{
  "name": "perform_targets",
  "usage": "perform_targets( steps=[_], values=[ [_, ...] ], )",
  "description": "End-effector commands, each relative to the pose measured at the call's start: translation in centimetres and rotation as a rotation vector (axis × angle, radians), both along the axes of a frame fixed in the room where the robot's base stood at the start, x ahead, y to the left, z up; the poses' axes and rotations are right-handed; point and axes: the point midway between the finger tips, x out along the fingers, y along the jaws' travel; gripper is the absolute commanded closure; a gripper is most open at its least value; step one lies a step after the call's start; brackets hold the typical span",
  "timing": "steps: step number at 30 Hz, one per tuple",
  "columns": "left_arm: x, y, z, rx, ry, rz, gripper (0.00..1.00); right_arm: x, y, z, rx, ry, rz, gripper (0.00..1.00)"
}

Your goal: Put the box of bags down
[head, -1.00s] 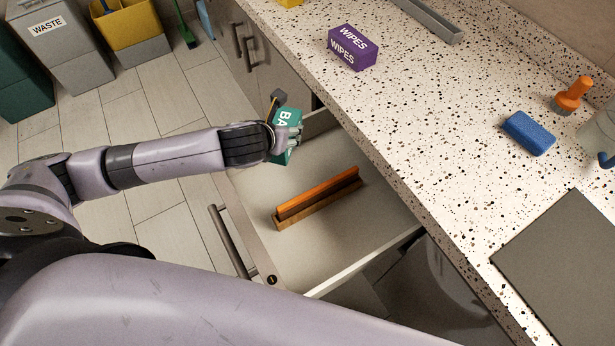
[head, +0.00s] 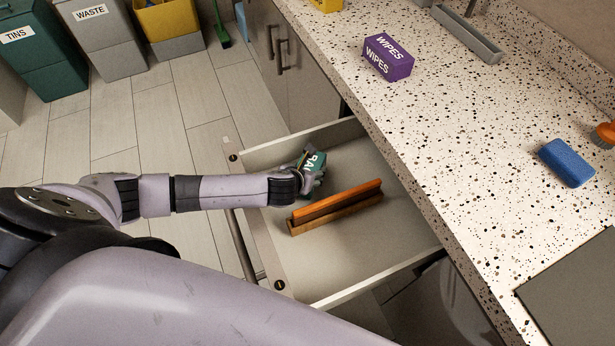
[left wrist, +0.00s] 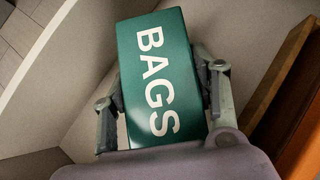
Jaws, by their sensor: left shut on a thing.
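The box of bags (head: 318,163) is a green box with white BAGS lettering. It is at the open drawer (head: 345,255), toward the drawer's far left part in the head view. My left gripper (head: 308,172) is shut on it. In the left wrist view the box (left wrist: 155,75) sits between the two fingers of the gripper (left wrist: 160,100), one on each side. Whether the box's underside touches the drawer floor is hidden. My right gripper is in neither view.
The drawer's right part is clear. On the speckled counter are a purple wipes box (head: 389,58), a blue sponge (head: 567,163) and a grey tray (head: 468,33).

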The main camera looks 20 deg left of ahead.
Motion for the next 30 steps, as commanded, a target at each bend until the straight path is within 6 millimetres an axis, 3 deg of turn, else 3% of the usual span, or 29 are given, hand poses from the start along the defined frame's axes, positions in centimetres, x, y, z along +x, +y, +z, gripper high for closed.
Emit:
perform_targets(
  steps=[3, 6, 17, 18, 27, 30],
  values=[
    [-0.1, 0.0, -2.1, -0.001, 0.003, 0.002, 0.84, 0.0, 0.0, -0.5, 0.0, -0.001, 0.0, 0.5],
    [-0.1, -0.1, -2.9, -0.001, 0.002, 0.001, 0.84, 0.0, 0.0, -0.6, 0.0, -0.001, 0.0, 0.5],
    [0.0, 0.0, -3.2, -0.001, 0.001, 0.001, 0.84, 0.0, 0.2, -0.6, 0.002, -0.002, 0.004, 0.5],
    [-0.1, 0.0, -3.3, 0.0, 0.002, 0.001, 0.45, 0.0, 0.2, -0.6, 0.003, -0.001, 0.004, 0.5],
    [-0.1, 0.0, -3.3, 0.0, 0.002, 0.001, 0.25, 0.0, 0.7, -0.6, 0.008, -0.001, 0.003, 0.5],
    [-0.1, 0.0, -3.3, 0.0, 0.002, 0.001, 0.25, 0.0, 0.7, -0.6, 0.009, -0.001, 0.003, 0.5]
  ],
)
